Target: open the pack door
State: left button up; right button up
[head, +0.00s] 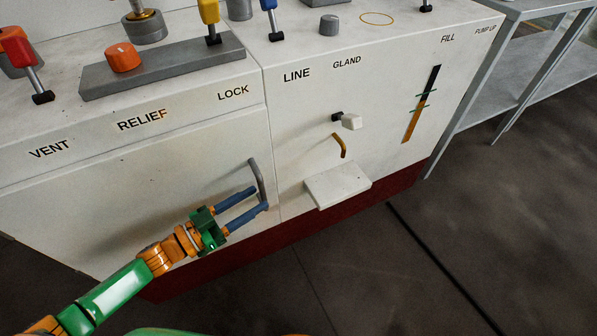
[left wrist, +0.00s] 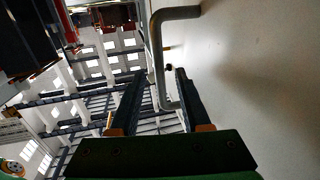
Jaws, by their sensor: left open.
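The pack door (head: 120,195) is the wide white panel under the VENT, RELIEF and LOCK labels, and it looks shut, flush with the cabinet front. Its grey bar handle (head: 255,172) stands upright near the door's right edge. My left gripper (head: 260,198) is open, with its blue fingers pointing at the handle's lower part. In the left wrist view the handle (left wrist: 157,50) runs between the two dark fingers (left wrist: 158,82), one on each side, and no clear grip on it shows. My right gripper is not in view.
Right of the door, a white ledge (head: 338,186), a brass hook (head: 340,145) and a white knob (head: 351,121) stick out from the front. Levers and an orange knob (head: 123,57) stand on top. A grey metal table (head: 530,75) is at the right. The floor in front is clear.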

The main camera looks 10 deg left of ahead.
pick_arm(q)
jog(key=b+x, duration=0.1)
jog(key=x, duration=0.5)
jog(key=shift+d, duration=0.15)
jog(key=shift+w+r, duration=0.1)
jog(key=shift+r, duration=0.05)
grip_shut()
dwell(1.0)
